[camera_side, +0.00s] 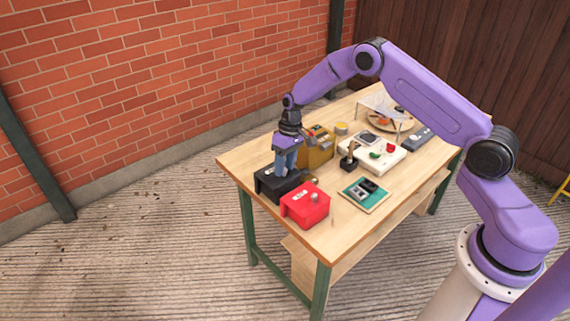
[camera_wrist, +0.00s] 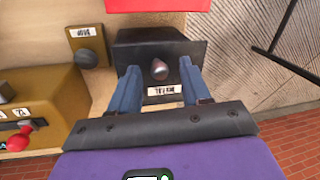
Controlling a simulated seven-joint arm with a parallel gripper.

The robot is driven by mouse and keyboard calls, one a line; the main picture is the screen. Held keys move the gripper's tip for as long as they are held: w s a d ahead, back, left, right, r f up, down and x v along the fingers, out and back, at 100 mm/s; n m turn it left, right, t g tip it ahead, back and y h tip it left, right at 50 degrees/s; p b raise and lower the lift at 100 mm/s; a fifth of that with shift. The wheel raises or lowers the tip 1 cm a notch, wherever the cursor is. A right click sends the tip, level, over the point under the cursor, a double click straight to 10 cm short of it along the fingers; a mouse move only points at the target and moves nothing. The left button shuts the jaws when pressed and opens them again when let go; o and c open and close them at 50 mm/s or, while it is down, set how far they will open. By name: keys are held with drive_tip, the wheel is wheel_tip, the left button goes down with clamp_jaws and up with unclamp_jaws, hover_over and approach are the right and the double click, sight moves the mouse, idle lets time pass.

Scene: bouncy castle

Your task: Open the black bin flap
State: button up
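The black bin (camera_side: 267,190) stands at the table's left front corner. In the wrist view the black bin (camera_wrist: 140,39) shows a dark flap with a round grey knob (camera_wrist: 160,69) and a white label (camera_wrist: 164,90). The flap looks closed. My gripper (camera_side: 284,170) is pointed down over the bin. In the wrist view its blue fingers (camera_wrist: 159,70) are spread, one on each side of the knob, with gaps between them and it. Nothing is held. In the side view the fingers hide part of the bin and its knob.
A red bin (camera_side: 305,206) stands close beside the black one. A yellow-brown box (camera_side: 318,152) is behind. A green board (camera_side: 364,195), a small joystick (camera_side: 348,160) and a white panel (camera_side: 373,154) are to the right. The table's front edge has bare wood.

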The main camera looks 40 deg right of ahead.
clamp_jaws()
